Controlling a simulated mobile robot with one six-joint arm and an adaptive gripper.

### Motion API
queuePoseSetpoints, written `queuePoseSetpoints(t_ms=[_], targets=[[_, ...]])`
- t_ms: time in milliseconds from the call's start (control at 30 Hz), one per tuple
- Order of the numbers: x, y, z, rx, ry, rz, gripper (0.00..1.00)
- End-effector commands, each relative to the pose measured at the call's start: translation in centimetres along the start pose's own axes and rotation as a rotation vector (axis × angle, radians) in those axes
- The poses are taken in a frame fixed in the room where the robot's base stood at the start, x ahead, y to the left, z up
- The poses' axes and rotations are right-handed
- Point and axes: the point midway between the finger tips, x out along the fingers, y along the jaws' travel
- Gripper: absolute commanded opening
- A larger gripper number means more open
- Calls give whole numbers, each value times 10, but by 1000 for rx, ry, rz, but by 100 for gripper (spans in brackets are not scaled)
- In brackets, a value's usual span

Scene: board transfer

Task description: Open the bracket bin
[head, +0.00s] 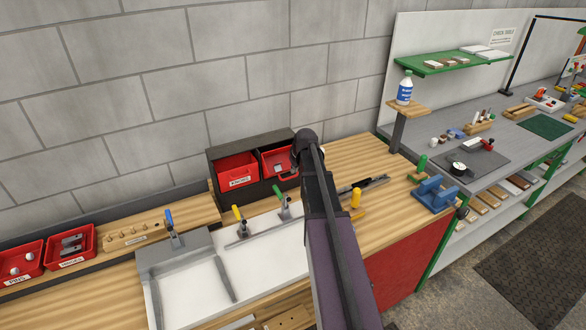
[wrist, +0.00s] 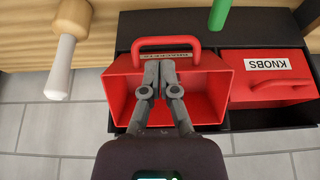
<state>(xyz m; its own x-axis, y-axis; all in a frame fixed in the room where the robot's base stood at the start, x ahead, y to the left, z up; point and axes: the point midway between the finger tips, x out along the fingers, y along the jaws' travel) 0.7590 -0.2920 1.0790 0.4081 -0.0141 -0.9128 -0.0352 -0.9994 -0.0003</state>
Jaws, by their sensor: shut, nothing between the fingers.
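The bracket bin (wrist: 212,85) is a red box with a loop handle (wrist: 165,42) and a label mostly hidden by my fingers. It stands out from its dark cabinet, and its hollow inside shows in the wrist view. In the head view the bracket bin (head: 272,161) is the right of two red bins, partly behind my arm. My gripper (wrist: 160,62) is shut and empty. Its fingers lie over the bin's opening in the wrist view, tips close to the label and handle. I cannot tell whether they touch. In the head view the fingers are hidden.
The knobs bin (wrist: 265,85) sits beside it in the dark cabinet (head: 252,143), its front flush. Toggle clamps with yellow (head: 238,213) and green handles stand in front. A white-topped fixture (head: 190,275) and red bins (head: 70,245) lie left.

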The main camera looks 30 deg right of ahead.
Motion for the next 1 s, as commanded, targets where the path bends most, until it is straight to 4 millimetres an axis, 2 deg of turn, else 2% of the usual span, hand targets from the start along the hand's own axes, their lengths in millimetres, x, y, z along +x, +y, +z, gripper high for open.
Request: queuePoseSetpoints(t_ms=[33,500,1000], targets=[[-9,0,-1,0,0,0,0],[-47,-1,-2,0,0,0,0],[-53,-3,-2,-3,0,-1,0]])
